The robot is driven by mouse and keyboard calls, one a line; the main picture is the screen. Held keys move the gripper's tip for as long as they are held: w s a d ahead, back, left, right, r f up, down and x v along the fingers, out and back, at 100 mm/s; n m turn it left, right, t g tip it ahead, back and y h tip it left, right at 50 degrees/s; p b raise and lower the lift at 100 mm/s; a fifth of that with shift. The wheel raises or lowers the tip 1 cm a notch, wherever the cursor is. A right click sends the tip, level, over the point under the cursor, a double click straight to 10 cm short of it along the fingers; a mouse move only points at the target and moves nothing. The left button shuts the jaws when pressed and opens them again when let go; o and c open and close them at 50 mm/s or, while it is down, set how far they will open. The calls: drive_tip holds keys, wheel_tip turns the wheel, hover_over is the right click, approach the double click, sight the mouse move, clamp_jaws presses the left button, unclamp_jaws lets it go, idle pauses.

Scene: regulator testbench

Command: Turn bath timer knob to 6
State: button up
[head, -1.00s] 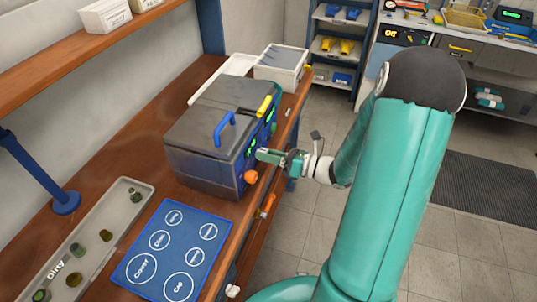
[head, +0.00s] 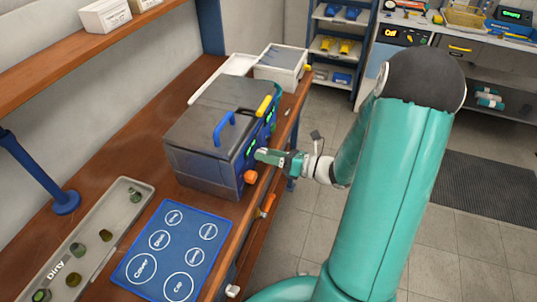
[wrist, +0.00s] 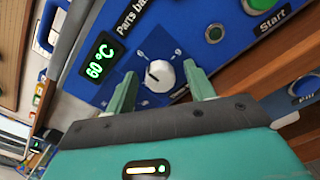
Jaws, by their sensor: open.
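The bath timer knob (wrist: 160,75) is a white round knob on the blue front panel of the parts bath, in the wrist view. Its dark pointer mark faces left in the picture, and small numerals stand around it, tilted; one above right looks like a 9 or a 6. My gripper (wrist: 163,88) is open, with one green finger on each side of the knob. I cannot tell whether either finger touches it. In the head view, my gripper (head: 262,155) is at the front of the parts bath (head: 190,159), and the knob is hidden there.
A green "60 °C" display (wrist: 98,56) is left of the knob. A green Start button (wrist: 262,4) is at upper right. An orange knob (head: 250,177) sticks out low on the bath's front. A blue mat (head: 187,233) and a grey tray (head: 120,207) lie nearer on the bench.

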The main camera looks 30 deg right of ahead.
drive_tip(key=v, duration=1.4)
